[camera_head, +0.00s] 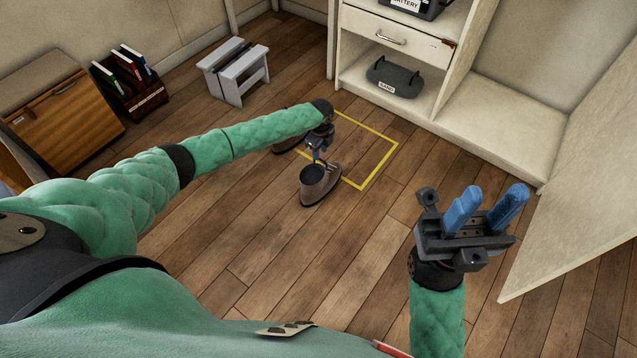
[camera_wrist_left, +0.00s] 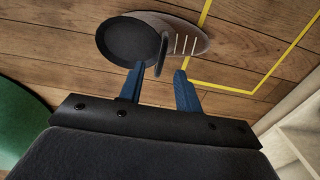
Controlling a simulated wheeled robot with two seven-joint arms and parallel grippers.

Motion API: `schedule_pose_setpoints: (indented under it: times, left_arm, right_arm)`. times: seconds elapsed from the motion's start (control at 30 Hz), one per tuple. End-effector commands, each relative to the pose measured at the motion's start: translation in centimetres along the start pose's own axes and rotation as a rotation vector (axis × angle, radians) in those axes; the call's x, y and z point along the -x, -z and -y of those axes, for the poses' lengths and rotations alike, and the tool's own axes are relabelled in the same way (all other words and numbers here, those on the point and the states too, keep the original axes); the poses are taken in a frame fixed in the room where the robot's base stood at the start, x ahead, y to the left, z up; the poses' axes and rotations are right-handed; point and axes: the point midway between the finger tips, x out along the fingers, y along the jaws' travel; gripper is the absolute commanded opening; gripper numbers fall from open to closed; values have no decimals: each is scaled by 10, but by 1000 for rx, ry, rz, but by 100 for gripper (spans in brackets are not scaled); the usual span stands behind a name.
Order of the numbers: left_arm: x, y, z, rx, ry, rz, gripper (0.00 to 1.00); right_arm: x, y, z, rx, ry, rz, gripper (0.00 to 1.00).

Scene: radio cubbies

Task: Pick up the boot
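A brown boot (camera_head: 322,187) with a dark opening stands on the wooden floor by the near corner of a yellow taped outline (camera_head: 378,168). A second brown boot (camera_head: 284,145) is partly hidden behind my left forearm. My left gripper (camera_head: 318,153) points down just behind the nearer boot. In the left wrist view a boot (camera_wrist_left: 190,42) shows its black opening, pale laces and a thin loop. The blue fingers of my left gripper (camera_wrist_left: 159,70) are apart at its near edge, with the loop between and beyond their tips. My right gripper (camera_head: 495,192) is open and empty, raised at the right.
A white step stool (camera_head: 233,72), a book rack (camera_head: 132,85) and a wooden cabinet (camera_head: 68,112) stand at the left. White shelving (camera_head: 455,88) holds a grey sand bag (camera_head: 393,77). A white panel (camera_head: 580,190) stands at the right. The floor in front is clear.

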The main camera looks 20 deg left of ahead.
Motion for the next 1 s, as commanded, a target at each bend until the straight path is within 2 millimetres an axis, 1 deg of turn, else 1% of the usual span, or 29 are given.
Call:
schedule_pose_setpoints:
  times: [0.03, 0.2, 0.3, 0.53, 0.57, 0.7, 0.73, 1.0]
  left_arm:
    - [-9, 1, 0, 0, -1, 0, 34]
    - [-32, 1, 1, 1, -1, 0, 34]
    - [-42, 1, 2, 2, 0, 0, 34]
    - [-43, 1, 2, 1, 0, 0, 34]
    - [-43, 1, 1, 1, 0, 0, 32]
    - [-43, 1, 1, 2, 0, 0, 4]
    - [-43, 1, 1, 2, 0, 0, 0]
    - [-43, 1, 1, 2, 0, 0, 0]
  right_arm:
    - [3, 0, 0, -4, -2, -2, 36]
    - [7, -2, 2, -21, -10, -9, 36]
    - [7, -3, 3, -28, -12, -11, 36]
    - [6, -3, 4, -33, -14, -11, 36]
    - [6, -3, 4, -33, -14, -11, 36]
    - [6, -3, 3, -32, -14, -10, 36]
    - [6, -3, 3, -32, -14, -10, 36]
    - [7, -3, 3, -30, -13, -10, 36]
